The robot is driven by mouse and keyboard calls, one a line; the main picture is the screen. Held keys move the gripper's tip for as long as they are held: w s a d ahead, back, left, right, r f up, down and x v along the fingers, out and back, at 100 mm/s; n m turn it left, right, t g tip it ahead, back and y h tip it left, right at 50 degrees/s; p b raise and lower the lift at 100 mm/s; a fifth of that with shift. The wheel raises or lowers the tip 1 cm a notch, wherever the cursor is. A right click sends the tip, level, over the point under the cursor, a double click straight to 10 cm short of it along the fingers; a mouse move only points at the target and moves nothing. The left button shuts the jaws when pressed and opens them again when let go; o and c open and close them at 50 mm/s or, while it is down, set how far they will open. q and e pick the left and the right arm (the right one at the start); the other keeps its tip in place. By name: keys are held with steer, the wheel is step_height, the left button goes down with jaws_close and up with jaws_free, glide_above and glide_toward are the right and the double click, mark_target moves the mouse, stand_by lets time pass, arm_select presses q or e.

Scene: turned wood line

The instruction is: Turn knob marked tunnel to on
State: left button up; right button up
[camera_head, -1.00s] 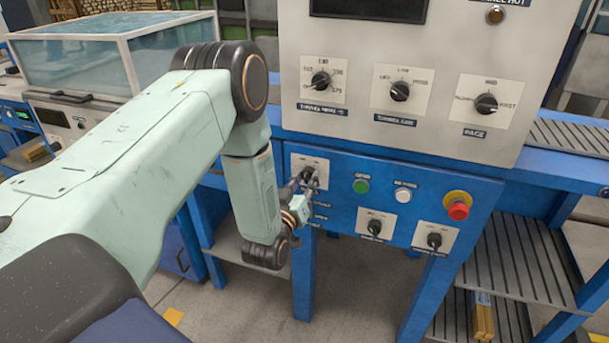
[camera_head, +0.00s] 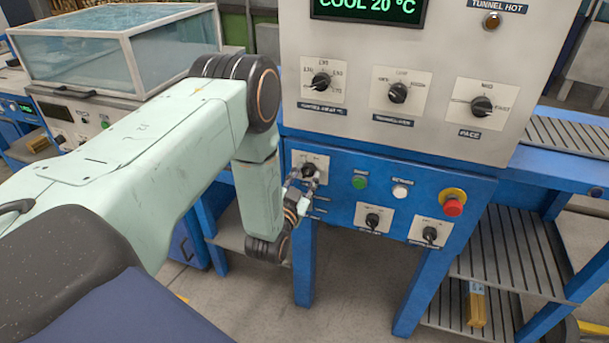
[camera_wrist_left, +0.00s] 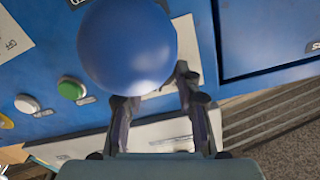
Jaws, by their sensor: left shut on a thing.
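My left gripper (camera_head: 302,178) is at the upper left knob (camera_head: 310,169) of the blue lower panel (camera_head: 335,195) in the head view. Its fingers are shut on this dark knob, which sits on a small white plate. The lettering there is too small to read, and the knob's exact setting is unclear. In the left wrist view, a smooth blue ball-like thing (camera_wrist_left: 127,45) covers the space by the fingers (camera_wrist_left: 158,95) and hides the knob. I cannot tell what it is. My right gripper is not in view.
A green button (camera_head: 360,182), a white button (camera_head: 400,191) and a red mushroom button (camera_head: 453,207) lie right of the knob. Two more knobs sit below. The grey upper panel (camera_head: 440,70) has three dials, a display (camera_head: 370,8) reading COOL 20 °C and a lamp (camera_head: 492,21).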

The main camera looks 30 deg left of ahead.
arm_select(q)
steer(key=shift+w+r, duration=0.1)
steer(key=shift+r, duration=0.05)
steer(key=o, duration=1.2)
steer(key=shift+c, duration=0.2)
steer(key=v, duration=1.2)
